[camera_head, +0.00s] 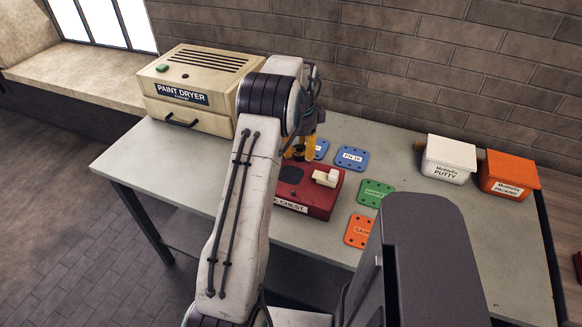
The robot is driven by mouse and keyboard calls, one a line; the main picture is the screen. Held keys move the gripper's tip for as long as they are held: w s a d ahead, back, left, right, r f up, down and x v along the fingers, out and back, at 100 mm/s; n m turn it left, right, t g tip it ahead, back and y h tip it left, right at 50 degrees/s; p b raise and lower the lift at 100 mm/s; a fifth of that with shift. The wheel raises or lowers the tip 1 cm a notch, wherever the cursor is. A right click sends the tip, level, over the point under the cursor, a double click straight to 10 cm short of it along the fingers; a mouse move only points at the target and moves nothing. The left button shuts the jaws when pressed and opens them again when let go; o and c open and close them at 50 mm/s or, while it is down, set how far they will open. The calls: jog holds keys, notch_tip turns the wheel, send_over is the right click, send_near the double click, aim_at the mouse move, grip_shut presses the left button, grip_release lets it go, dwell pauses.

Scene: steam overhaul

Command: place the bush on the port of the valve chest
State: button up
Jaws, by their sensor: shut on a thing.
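The valve chest (318,204) is a red block on the table, partly hidden on its left by my arm. Its top carries a dark square patch (291,175) on the left and a cream block (325,177) on the right. I cannot tell which of these is the port. My gripper (299,151), with orange-yellow fingers, points down above the back left of the chest, near the dark patch. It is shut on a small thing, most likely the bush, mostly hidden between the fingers. I cannot tell whether it touches the chest.
A cream paint dryer (197,88) stands at the back left. Blue plates (352,158), a green plate (376,193) and an orange plate (358,231) lie around the chest. White putty (447,160) and orange packing (506,177) boxes stand right. A brick wall (400,60) closes the back.

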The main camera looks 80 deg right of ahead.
aim_at(291, 175)
jog(key=shift+w+a+f, duration=0.35)
jog(key=shift+w+f, duration=0.05)
jog(key=shift+w, duration=0.2)
jog(key=shift+w+a+f, duration=0.35)
jog(key=shift+w+f, duration=0.05)
jog(key=shift+w, duration=0.2)
jog(key=shift+f+p, duration=0.45)
jog(key=shift+f, duration=1.55)
jog(key=shift+f, duration=0.15)
jog(key=o, duration=1.2)
notch_tip(291, 175, up, 12)
jog(key=shift+r+b, duration=0.2)
jog(key=shift+b, duration=0.1)
